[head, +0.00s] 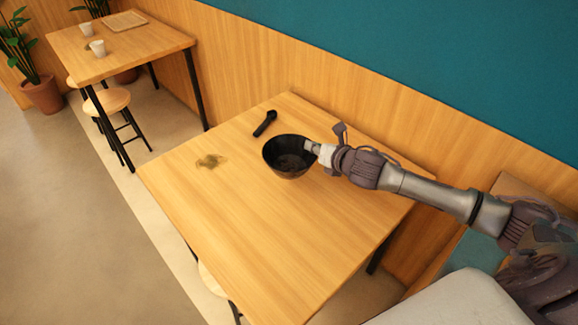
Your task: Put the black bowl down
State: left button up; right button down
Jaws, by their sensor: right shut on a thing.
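The black bowl (288,166) is upright at the back middle of the near wooden table (240,235). From this angle I cannot tell whether its base touches the tabletop. My right gripper (312,147) comes in from the right and is shut on the bowl's right rim. The gripper's fingertips are partly hidden at the rim. My left gripper is not in view.
A small black scoop (265,123) lies behind the bowl to the left. The table's front half is clear. A wooden wall (250,75) runs behind it. Another table (130,50) with cups stands at the upper left.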

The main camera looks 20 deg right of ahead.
aim_at(288, 152)
jog(key=w+a+f, duration=0.2)
jog(key=a, duration=0.1)
jog(key=w+a+f, duration=0.2)
jog(key=shift+f, duration=1.95)
jog(key=shift+f+b, duration=0.1)
jog(key=shift+b, duration=0.25)
jog(key=c, duration=1.3)
grip_release()
jog(key=shift+s, duration=0.25)
jog(key=v, duration=1.1)
jog(key=shift+s+r+p, duration=0.25)
jog(key=shift+r+p, duration=0.05)
jog(key=shift+r, duration=0.1)
